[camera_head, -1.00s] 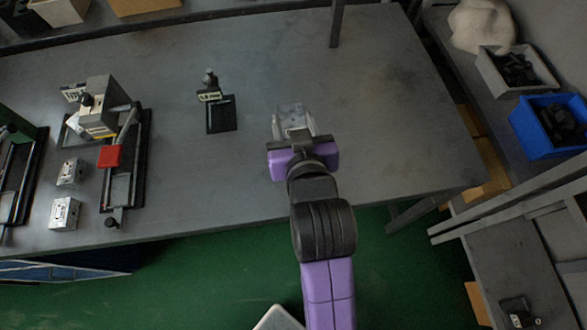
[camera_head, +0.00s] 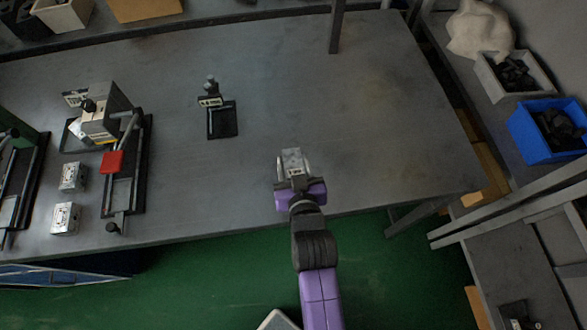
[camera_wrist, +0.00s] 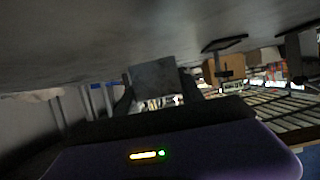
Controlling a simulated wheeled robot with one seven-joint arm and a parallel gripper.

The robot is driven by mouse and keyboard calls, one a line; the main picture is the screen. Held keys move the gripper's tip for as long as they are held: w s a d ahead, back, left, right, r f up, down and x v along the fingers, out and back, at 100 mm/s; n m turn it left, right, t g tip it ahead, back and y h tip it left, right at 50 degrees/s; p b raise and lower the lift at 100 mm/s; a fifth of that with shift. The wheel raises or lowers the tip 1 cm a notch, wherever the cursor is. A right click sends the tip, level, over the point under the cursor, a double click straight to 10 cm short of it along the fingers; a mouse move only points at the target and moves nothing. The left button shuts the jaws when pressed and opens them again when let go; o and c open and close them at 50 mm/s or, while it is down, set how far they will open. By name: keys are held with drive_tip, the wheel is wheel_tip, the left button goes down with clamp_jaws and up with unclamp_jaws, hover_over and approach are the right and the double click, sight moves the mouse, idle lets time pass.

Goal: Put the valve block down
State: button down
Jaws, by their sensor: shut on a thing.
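The valve block (camera_head: 292,158) is a small grey metal block over the front part of the grey table, right of centre in the head view. My gripper (camera_head: 293,169) is shut on it, with one finger on each side. In the wrist view the block (camera_wrist: 155,80) shows as a dark grey face between the fingers of my gripper (camera_wrist: 154,92). The table surface (camera_wrist: 70,45) fills the top of that view. I cannot tell whether the block touches the table.
Two more metal blocks (camera_head: 72,177) (camera_head: 65,218) stand at the table's left, beside a black fixture with a red part (camera_head: 112,161). A small black stand (camera_head: 222,121) is left of centre. The table's right half (camera_head: 390,110) is clear. A blue bin (camera_head: 540,145) stands far right.

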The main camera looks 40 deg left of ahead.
sight(293, 172)
drive_tip(key=shift+f, duration=2.05)
drive_tip(key=shift+f, duration=0.2)
drive_tip(key=c, duration=0.7)
unclamp_jaws()
drive_tip(key=shift+d+f+b+v, duration=0.15)
drive_tip(key=shift+b+v, duration=0.25)
drive_tip(key=shift+v, duration=1.55)
drive_tip(key=shift+d+f+b+v, duration=0.15)
drive_tip(key=shift+b+v, duration=0.25)
drive_tip(key=shift+v, duration=1.55)
drive_tip(key=shift+w, duration=0.15)
